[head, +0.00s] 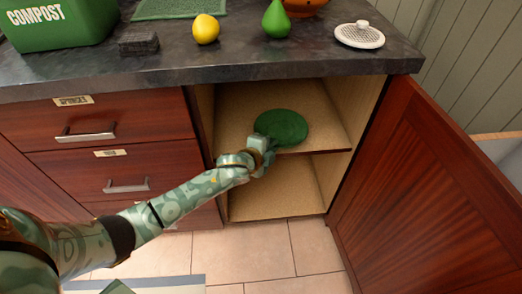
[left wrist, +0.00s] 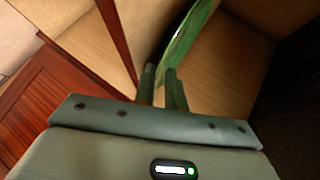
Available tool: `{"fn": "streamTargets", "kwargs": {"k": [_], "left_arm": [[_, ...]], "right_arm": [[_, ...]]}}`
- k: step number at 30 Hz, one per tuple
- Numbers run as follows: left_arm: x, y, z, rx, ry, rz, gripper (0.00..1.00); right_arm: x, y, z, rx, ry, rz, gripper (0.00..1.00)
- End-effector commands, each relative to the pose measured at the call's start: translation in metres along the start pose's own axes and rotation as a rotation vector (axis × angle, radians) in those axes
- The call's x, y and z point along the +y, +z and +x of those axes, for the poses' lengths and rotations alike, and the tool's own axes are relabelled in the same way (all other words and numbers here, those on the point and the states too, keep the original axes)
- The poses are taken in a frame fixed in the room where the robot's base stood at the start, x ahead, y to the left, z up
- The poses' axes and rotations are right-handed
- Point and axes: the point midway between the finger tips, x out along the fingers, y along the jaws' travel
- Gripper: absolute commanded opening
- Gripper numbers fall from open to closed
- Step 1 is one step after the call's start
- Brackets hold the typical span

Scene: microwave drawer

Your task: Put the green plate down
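The green plate (head: 281,126) is inside the open cabinet, at the upper shelf (head: 314,148) and close to its front edge. My left gripper (head: 268,141) reaches in from the left and is at the plate's near left rim. In the left wrist view the two fingers (left wrist: 162,88) are close together on the edge of the plate (left wrist: 188,42), which shows as a tilted green strip. Whether the plate touches the shelf board is hard to tell. My right gripper is not in view.
The cabinet door (head: 435,190) stands wide open on the right. The lower compartment (head: 275,188) is empty. On the counter (head: 330,64) above are a yellow lemon (head: 206,29), a green pear (head: 276,20), a white round lid (head: 359,37), a dark block (head: 138,43) and a green compost bin (head: 60,24).

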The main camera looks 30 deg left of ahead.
Motion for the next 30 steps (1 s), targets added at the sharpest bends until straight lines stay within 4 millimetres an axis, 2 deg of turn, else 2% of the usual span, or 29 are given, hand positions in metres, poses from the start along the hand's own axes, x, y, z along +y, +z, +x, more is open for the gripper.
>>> {"fn": "streamTargets", "kwargs": {"k": [2,6,12,17,24,26,27,29,30], "left_arm": [[-0.01,-0.002,-0.021,0.002,-0.007,0.0,0.12],[-0.011,-0.002,-0.057,0.002,-0.008,-0.001,0.12],[-0.007,-0.001,-0.093,0.001,-0.006,-0.001,0.12],[-0.004,-0.001,-0.105,0.001,-0.003,-0.002,0.12],[0.001,0.0,-0.105,-0.001,0.001,-0.005,0.12],[0.011,0.004,-0.106,-0.009,0.02,-0.02,0.12],[0.026,0.009,-0.106,-0.022,0.046,-0.042,0.12],[0.062,0.019,-0.109,-0.051,0.106,-0.099,0.12],[0.095,0.029,-0.115,-0.079,0.161,-0.15,0.12]], "right_arm": [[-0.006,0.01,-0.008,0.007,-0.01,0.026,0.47],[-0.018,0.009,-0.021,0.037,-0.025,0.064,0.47],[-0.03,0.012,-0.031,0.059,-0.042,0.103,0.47],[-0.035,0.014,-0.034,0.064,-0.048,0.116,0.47],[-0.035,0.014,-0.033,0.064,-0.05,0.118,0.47],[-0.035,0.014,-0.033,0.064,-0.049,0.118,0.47],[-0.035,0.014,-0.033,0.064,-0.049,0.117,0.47],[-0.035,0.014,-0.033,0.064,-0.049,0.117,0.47],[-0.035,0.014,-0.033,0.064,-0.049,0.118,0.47]]}}
